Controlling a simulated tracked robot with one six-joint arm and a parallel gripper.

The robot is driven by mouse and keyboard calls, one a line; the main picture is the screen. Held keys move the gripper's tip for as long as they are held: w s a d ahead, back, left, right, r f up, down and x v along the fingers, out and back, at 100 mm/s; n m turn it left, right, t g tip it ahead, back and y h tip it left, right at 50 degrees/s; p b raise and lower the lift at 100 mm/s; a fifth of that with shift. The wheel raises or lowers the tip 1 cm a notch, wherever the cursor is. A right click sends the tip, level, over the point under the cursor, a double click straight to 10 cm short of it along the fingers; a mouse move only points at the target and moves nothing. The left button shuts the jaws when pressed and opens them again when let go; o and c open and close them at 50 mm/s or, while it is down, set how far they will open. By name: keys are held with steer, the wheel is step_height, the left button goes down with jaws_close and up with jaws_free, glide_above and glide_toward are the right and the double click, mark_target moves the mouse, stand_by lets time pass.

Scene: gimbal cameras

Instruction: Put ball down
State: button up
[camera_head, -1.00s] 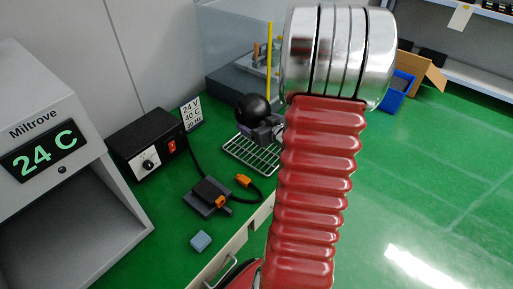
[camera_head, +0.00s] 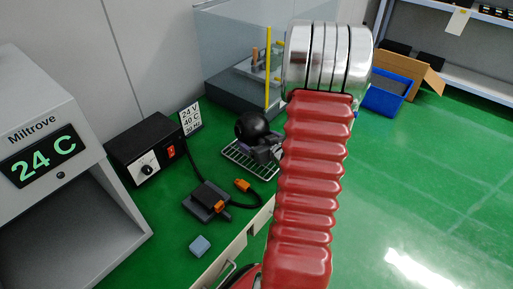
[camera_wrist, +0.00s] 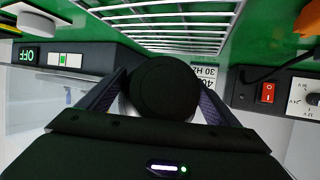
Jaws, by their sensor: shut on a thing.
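A black ball (camera_head: 252,126) is in my gripper, above or at the wire rack (camera_head: 240,157) on the green bench. In the wrist view the ball (camera_wrist: 165,88) sits between the two dark fingers of my gripper (camera_wrist: 163,98), which is shut on it. The rack's white bars (camera_wrist: 180,22) run across the top of the wrist view, beyond the ball. I cannot tell whether the ball touches the rack. My red bellows arm hides part of the bench to the right.
A black power box (camera_head: 146,147) and a sign card (camera_head: 191,116) stand left of the rack. A clear-walled case (camera_head: 238,62) is behind it. A dark device with orange connectors (camera_head: 206,201) and a blue-grey block (camera_head: 200,246) lie in front.

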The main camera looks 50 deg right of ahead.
steer(key=shift+f, duration=2.05)
steer(key=shift+f, duration=0.1)
steer(key=o, duration=1.8)
